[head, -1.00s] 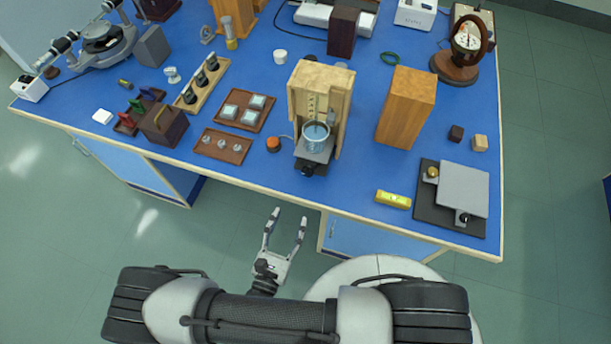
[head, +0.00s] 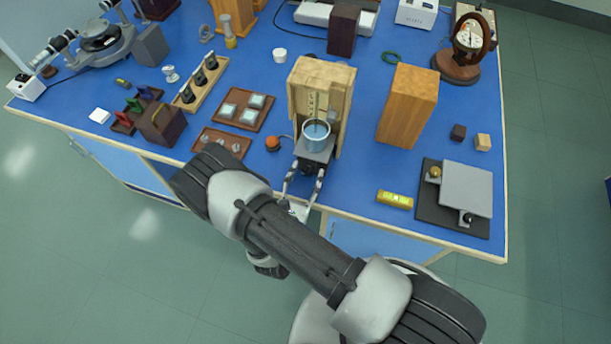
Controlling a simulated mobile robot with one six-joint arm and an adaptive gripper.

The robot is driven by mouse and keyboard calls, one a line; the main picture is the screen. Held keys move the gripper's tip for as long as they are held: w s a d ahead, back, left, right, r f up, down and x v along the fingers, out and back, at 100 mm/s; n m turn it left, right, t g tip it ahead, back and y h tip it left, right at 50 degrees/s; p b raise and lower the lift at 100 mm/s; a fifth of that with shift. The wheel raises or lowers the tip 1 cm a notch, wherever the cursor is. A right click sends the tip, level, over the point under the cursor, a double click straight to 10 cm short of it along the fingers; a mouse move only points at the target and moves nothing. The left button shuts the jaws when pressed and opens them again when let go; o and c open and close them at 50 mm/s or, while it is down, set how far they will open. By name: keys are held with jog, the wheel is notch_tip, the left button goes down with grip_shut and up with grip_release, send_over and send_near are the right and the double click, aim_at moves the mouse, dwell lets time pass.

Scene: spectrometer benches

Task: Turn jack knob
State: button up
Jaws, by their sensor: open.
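A small jack with a grey top (head: 318,151) stands at the front of the blue bench, inside an open wooden housing (head: 315,84). A glass beaker with bluish liquid (head: 315,133) sits on it. The dark jack knob (head: 307,168) faces the front edge. My gripper (head: 306,171) is open at that edge, with one finger on each side of the knob. I cannot tell whether the fingers touch it. My arm hides part of the gripper's base.
A grey plate on a black base (head: 454,195), with small knobs, lies at the right. A yellow level (head: 394,200) is near the front edge. An orange button (head: 272,144) is left of the jack, and a tall wooden block (head: 407,106) right of it.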

jog(key=shift+c, duration=0.4)
jog(key=c, duration=1)
jog(key=shift+n, duration=1.6)
jog(key=o, duration=1.1)
